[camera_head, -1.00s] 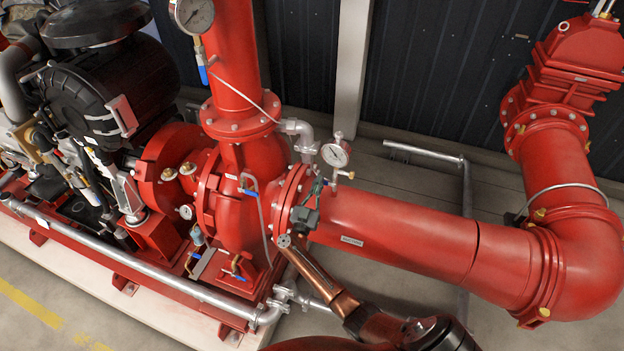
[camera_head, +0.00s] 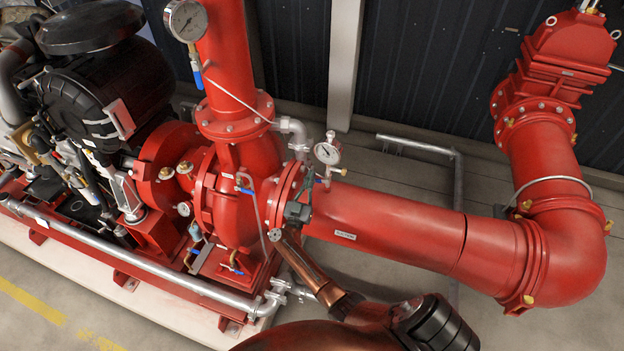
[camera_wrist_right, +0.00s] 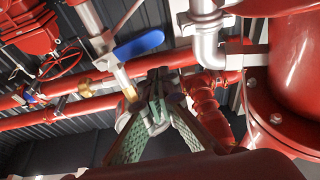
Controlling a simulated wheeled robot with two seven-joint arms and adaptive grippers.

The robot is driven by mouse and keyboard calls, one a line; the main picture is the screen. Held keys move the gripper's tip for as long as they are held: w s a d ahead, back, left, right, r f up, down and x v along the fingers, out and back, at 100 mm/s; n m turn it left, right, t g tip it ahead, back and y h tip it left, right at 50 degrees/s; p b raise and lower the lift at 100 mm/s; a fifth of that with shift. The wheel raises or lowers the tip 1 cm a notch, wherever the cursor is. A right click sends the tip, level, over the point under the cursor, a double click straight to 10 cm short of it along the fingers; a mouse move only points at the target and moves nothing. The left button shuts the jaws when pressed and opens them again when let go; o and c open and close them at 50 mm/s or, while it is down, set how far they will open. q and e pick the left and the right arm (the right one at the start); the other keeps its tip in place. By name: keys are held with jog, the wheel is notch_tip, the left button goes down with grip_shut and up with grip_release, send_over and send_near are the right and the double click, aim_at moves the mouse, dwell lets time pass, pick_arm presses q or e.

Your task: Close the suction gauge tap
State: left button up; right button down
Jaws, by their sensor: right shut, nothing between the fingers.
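The suction gauge (camera_head: 327,153) is a white round dial above the large red suction pipe (camera_head: 400,232). Its tap has a small blue lever (camera_head: 319,181), partly hidden by my gripper in the head view. In the right wrist view the blue lever (camera_wrist_right: 138,43) appears to lie crosswise to its silver stem. My right gripper (camera_head: 306,190) is beside the tap, low and to its left in the head view. In the wrist view its green-padded fingers (camera_wrist_right: 156,112) are shut and empty, below the lever and apart from it in the picture. My left gripper is not in view.
A larger gauge (camera_head: 187,20) with a blue-handled tap hangs beside the upright red pipe. The red pump casing (camera_head: 232,200) and flange bolts stand close left of my gripper. A grey bent pipe (camera_head: 293,130) is near the gauge.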

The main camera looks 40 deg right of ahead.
jog(key=r+v, duration=0.1)
jog(key=v, duration=0.8)
jog(key=m+y+b, duration=0.1)
jog(key=m+b, duration=1.8)
jog(key=m, duration=1.4)
send_near(315, 201)
notch_tip(315, 201, up, 3)
jog(key=x, duration=0.9)
jog(key=shift+w+d+f, duration=0.15)
jog(key=shift+w+d, duration=0.15)
jog(key=shift+d, duration=0.1)
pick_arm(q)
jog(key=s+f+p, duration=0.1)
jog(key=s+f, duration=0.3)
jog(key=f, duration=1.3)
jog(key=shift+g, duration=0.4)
pick_arm(e)
jog(key=shift+w+a+r, duration=0.1)
jog(key=shift+w+r, duration=0.15)
jog(key=shift+r, duration=0.7)
jog(key=shift+w+a+r, duration=0.1)
jog(key=shift+w+r, duration=0.15)
jog(key=shift+r, duration=0.7)
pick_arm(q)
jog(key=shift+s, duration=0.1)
